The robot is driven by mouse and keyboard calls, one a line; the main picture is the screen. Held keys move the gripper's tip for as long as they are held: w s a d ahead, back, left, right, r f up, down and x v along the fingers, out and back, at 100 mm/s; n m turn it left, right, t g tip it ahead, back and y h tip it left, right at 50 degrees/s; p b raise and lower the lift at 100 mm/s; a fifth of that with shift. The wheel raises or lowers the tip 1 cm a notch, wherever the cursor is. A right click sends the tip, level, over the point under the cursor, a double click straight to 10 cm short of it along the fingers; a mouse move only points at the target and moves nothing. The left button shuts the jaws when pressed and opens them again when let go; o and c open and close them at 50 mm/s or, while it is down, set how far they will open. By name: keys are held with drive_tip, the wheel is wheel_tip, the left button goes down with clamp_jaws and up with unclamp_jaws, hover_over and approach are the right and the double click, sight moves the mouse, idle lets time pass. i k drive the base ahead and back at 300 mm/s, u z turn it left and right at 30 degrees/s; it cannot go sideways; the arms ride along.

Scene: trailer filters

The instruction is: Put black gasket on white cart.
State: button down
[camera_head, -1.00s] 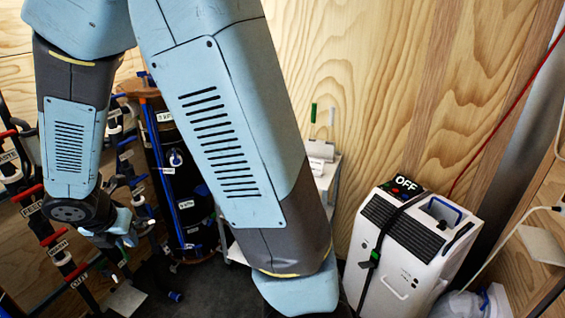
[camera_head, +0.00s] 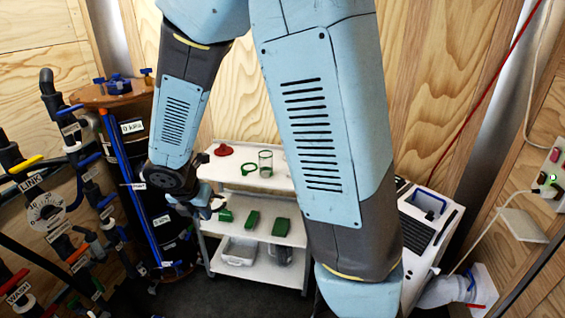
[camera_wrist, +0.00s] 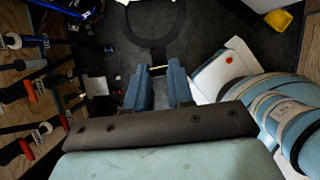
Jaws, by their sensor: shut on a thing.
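My gripper (camera_wrist: 158,72) is shut on the black gasket (camera_wrist: 153,42), a dark ring that extends ahead of the fingertips in the wrist view. In the head view my gripper (camera_head: 205,207) is in front of the left side of the white cart (camera_head: 236,179). The gasket is too small and dark to make out there. The cart has three shelves, and my forearm covers its right part.
On the cart's top are a red object (camera_head: 223,150), a green ring (camera_head: 245,170) and a clear glass (camera_head: 265,163). Green blocks (camera_head: 252,219) lie on the middle shelf. A pipe panel (camera_head: 70,205) stands left, and a white machine (camera_head: 437,222) stands right.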

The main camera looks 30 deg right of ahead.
sight(218, 164)
drive_tip(key=z, duration=0.2)
drive_tip(key=i, duration=1)
drive_tip(key=u, duration=0.05)
